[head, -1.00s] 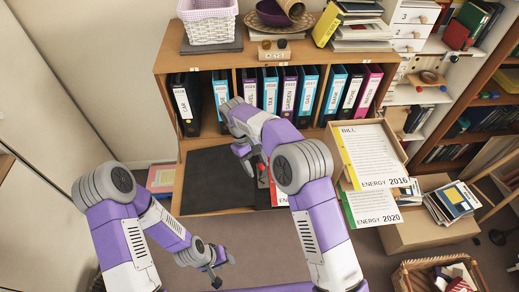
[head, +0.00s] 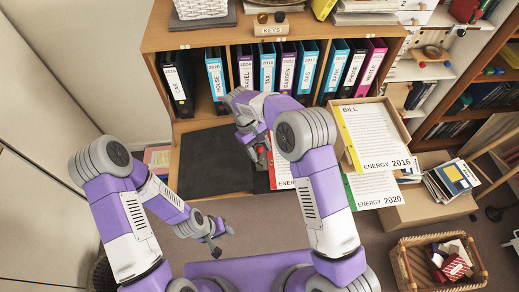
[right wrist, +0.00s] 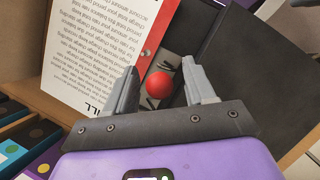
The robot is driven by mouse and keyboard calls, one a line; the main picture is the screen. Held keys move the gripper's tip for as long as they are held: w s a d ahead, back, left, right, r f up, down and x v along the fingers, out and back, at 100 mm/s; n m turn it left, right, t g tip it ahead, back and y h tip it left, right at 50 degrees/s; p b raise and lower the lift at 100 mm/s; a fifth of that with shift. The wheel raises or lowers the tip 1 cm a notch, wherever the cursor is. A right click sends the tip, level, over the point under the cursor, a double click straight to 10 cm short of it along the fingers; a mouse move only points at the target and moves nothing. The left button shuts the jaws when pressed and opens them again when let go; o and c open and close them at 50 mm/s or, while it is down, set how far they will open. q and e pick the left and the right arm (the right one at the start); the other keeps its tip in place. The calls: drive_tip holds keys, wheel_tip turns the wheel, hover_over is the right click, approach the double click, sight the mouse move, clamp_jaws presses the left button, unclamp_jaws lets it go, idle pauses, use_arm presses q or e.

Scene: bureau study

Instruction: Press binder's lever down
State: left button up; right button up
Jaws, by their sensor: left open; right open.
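An open black binder (head: 217,160) lies on the wooden surface in front of the shelf. Its black cover is at the left in the head view, and a white page with a red edge (head: 281,171) lies at its right. The lever's red ball knob (right wrist: 159,85) shows in the right wrist view, between and just beyond the fingertips of my right gripper (right wrist: 160,88). My right gripper is open, over the binder, and its arm partly hides the lever in the head view. My left gripper (head: 216,247) is open and empty, low at the left, away from the binder.
Several upright binders (head: 267,70) stand in the shelf behind. A cardboard box (head: 395,110) with bill sheets (head: 376,190) is just right of the open binder. A wicker basket (head: 407,268) stands on the floor at lower right.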

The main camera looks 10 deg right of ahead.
drive_tip(key=shift+c, duration=0.3)
clamp_jaws()
use_arm(q)
drive_tip(key=shift+f, duration=0.15)
use_arm(e)
drive_tip(key=shift+s+f+t+b, duration=0.3)
drive_tip(key=shift+s+t+b, duration=0.3)
drive_tip(key=shift+b, duration=0.45)
drive_tip(key=s+f+t+b, duration=0.1)
drive_tip(key=t+b, duration=0.1)
drive_tip(key=b, duration=0.3)
drive_tip(key=s+f+t+b, duration=0.2)
drive_tip(key=b, duration=0.3)
drive_tip(key=shift+s+m+t, duration=0.2)
drive_tip(key=shift+m+t, duration=0.2)
drive_tip(key=shift+s+f+t+b, duration=0.15)
drive_tip(key=shift+t+b, duration=0.25)
drive_tip(key=shift+b, duration=0.8)
use_arm(q)
wheel_tip(320, 180, down, 14)
drive_tip(key=shift+f, duration=0.15)
drive_tip(key=shift+c, duration=0.4)
